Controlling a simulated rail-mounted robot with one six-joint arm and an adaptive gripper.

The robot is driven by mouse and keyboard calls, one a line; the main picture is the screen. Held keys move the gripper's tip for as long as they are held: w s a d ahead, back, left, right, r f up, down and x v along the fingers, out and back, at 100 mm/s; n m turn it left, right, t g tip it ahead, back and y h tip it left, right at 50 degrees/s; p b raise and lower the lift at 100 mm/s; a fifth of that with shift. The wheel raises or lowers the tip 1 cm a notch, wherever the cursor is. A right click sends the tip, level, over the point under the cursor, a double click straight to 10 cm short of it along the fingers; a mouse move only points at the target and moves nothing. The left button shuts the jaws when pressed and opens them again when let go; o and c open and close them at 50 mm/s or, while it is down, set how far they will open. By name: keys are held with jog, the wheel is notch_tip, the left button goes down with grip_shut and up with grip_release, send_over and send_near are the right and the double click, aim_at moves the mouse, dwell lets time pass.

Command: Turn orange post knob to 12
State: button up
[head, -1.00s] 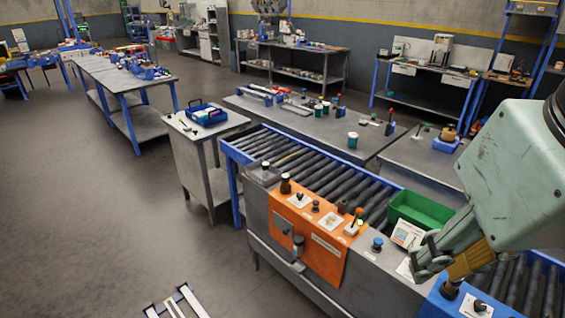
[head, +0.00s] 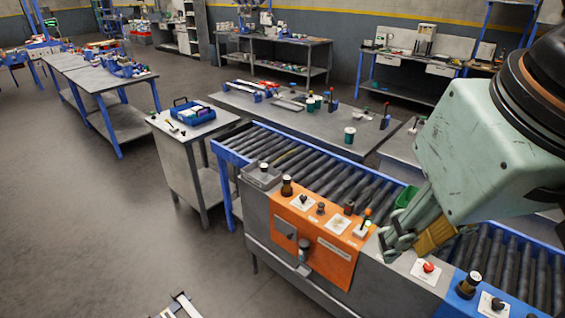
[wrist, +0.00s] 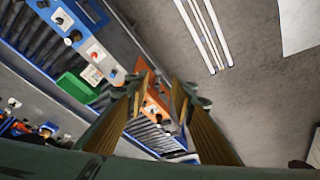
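The orange post (head: 318,255) is a bright orange panel on the front of the grey console beside the roller conveyor. A small knob sits on a white dial plate (head: 302,202) on its sloped top, and a second white plate (head: 338,223) lies to its right. The dial numbers and the knob's setting are too small to read. My gripper (head: 392,240) hangs just right of the orange post, above the console. In the wrist view, my gripper's two fingers (wrist: 158,88) stand wide apart with nothing between them, and the orange post (wrist: 155,103) shows beyond the gap.
A dark-capped bottle-shaped fitting (head: 286,187) stands at the panel's left end. A red button (head: 428,267) is on the grey section to the right, followed by a blue section (head: 468,302). The green bin (head: 405,196) is partly hidden behind my gripper. Open floor lies left.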

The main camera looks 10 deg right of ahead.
jog(key=shift+o, duration=0.8)
jog(key=shift+o, duration=1.2)
jog(key=w+f+n+g, duration=0.2)
jog(key=w+n, duration=0.3)
jog(key=w, duration=2.9)
jog(key=w+f+n+g, duration=0.2)
jog(key=w+f+n, duration=0.2)
jog(key=w+f, duration=2.4)
jog(key=shift+w+f+n, duration=0.3)
jog(key=shift+w+f, duration=0.05)
jog(key=shift+w, duration=0.2)
jog(key=shift+f, duration=0.2)
